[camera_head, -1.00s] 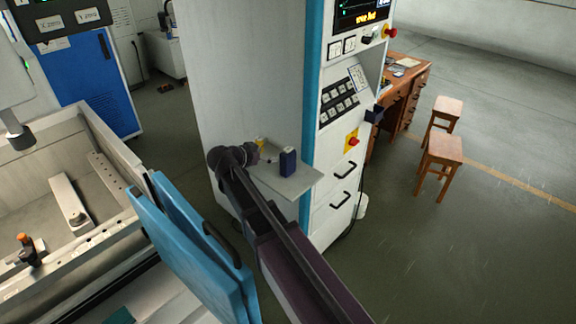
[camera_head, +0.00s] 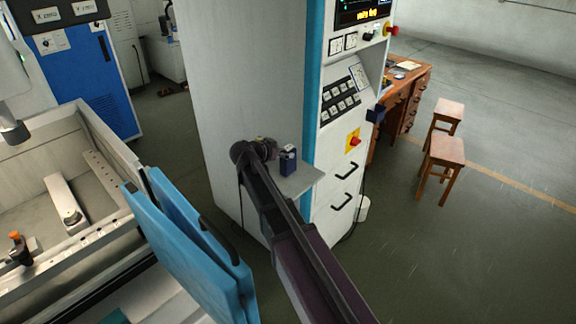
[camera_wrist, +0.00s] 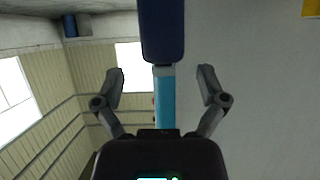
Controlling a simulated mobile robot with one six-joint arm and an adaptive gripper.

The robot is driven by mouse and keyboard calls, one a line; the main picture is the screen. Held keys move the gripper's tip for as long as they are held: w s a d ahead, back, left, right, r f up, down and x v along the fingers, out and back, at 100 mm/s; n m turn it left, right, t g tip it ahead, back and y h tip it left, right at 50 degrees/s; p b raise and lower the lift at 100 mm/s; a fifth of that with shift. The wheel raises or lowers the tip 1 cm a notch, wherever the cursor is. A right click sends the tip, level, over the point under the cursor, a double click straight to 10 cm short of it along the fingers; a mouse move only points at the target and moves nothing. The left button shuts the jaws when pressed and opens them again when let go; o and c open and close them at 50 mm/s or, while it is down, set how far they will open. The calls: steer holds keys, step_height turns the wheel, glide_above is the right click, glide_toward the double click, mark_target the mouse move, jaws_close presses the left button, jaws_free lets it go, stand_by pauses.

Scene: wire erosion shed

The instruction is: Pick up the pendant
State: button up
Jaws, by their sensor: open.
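A small dark blue upright box, which looks like the pendant (camera_head: 288,163), stands on a grey shelf (camera_head: 302,182) on the side of the tall cabinet. In the wrist view a dark blue block, seemingly the same pendant (camera_wrist: 162,32), fills the top middle, in line with the gap between my fingers. My gripper (camera_head: 266,149) is over the shelf, just left of the pendant. In the wrist view my gripper (camera_wrist: 161,78) has its fingers spread wide with nothing clamped between them. My gripper and arm hide the left part of the shelf.
The tall cabinet (camera_head: 245,75) rises behind the shelf, with a blue edge strip (camera_head: 313,90). A blue machine door (camera_head: 190,250) stands close left of my arm. Stools (camera_head: 443,150) and a desk (camera_head: 400,100) are to the right. Open floor lies at the front right.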

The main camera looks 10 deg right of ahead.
mark_target(291, 150)
steer(key=b+x, duration=0.2)
steer(key=x, duration=0.2)
steer(key=shift+w+f, duration=0.15)
steer(key=shift+w, duration=0.1)
steer(key=shift+w+d+f, duration=0.1)
steer(key=shift+w+d, duration=0.15)
steer(key=shift+d, duration=0.15)
jaws_close()
stand_by(0.5)
